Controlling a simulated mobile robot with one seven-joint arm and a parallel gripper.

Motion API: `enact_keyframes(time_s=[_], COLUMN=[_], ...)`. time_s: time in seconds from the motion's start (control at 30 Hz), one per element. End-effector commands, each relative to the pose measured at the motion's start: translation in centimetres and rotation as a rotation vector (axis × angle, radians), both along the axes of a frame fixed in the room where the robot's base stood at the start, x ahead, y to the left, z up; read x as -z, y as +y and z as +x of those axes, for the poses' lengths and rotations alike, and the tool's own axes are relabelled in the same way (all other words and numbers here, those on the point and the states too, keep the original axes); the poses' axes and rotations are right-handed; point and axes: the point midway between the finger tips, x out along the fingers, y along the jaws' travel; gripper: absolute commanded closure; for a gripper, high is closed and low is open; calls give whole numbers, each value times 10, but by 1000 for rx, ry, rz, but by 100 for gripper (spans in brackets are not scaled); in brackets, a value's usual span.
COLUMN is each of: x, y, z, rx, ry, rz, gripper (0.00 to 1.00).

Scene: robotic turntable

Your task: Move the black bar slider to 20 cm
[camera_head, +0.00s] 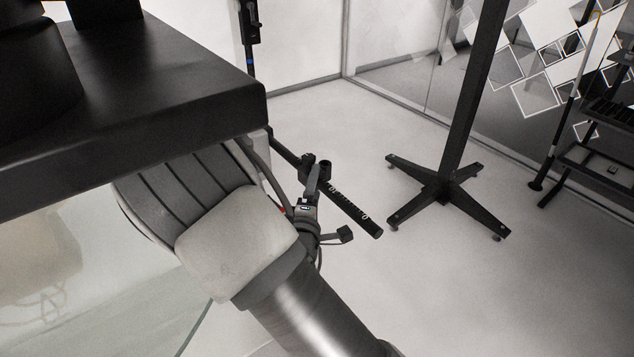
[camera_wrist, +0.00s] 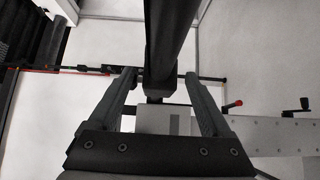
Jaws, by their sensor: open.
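A black bar (camera_head: 350,208) with white scale marks slants down to the right in the head view, with a 0 near its lower end. The black slider (camera_head: 325,166), with a knob, sits on the bar further up; its exact reading is not legible. My gripper (camera_head: 311,188) is at the slider, partly hidden by my arm. In the wrist view, the bar (camera_wrist: 213,78) runs across the picture behind the fingertips. My gripper's two fingers (camera_wrist: 160,76) are spread apart on either side of a thick dark upright part (camera_wrist: 165,45). I cannot tell whether they touch it.
A large black slab (camera_head: 150,100) lies close at upper left, above my arm. A dark stand with a cross-shaped foot (camera_head: 437,186) is on the pale floor to the right. A dark shelf (camera_head: 595,165) is at the far right. Floor between bar and stand is clear.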

Motion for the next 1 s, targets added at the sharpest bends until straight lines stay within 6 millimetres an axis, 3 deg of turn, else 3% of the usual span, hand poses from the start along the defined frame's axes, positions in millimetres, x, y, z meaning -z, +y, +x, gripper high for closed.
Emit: enact_keyframes(time_s=[0.37,0.83,1.0], x=[0,0,0], y=[0,0,0], z=[-1,-1,-1], rx=[0,0,0], ry=[0,0,0], rz=[0,0,0], gripper=[18,98,100])
